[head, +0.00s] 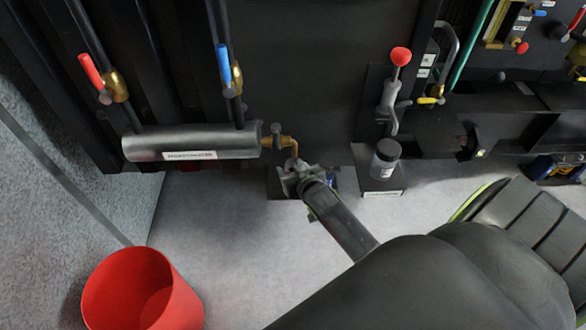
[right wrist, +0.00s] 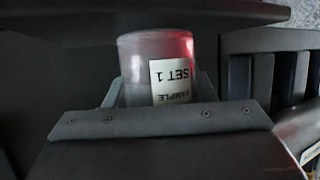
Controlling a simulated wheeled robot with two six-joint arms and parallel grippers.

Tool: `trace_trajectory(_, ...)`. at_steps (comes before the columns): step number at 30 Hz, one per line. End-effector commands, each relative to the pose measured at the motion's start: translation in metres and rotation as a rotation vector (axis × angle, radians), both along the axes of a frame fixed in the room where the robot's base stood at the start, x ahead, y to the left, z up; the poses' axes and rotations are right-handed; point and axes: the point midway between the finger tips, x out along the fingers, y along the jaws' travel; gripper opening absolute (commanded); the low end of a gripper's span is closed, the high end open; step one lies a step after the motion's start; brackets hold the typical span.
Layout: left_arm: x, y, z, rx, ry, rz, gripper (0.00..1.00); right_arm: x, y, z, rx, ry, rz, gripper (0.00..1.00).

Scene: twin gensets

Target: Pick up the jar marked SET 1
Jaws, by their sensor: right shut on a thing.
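The jar marked SET 1 (right wrist: 150,65) shows in the right wrist view as a clear, greyish cylinder. Its white label reads SAMPLE SET 1, upside down in the picture. My right gripper (right wrist: 155,95) is shut on it, with the jaws on either side. In the head view my right gripper (head: 297,176) is over a small dark stand (head: 275,187), just below a brass spout (head: 291,145). The jar is hidden there by the gripper. I cannot tell whether the jar touches the stand. My left gripper is out of view.
A grey cylinder (head: 195,142) with red and blue valve levers is at left. A red bucket (head: 140,290) stands on the floor, lower left. Open floor lies between.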

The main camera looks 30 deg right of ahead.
Motion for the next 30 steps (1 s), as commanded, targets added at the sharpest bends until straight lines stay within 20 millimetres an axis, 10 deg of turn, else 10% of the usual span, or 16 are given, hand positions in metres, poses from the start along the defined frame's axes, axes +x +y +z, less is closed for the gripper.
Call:
trace_trajectory(12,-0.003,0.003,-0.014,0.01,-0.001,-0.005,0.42,-0.001,0.0,0.017,-0.001,-0.001,-0.001,0.25)
trace_trajectory(30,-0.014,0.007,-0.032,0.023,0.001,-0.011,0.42,-0.083,0.013,0.015,0.001,0.001,-0.001,0.25)
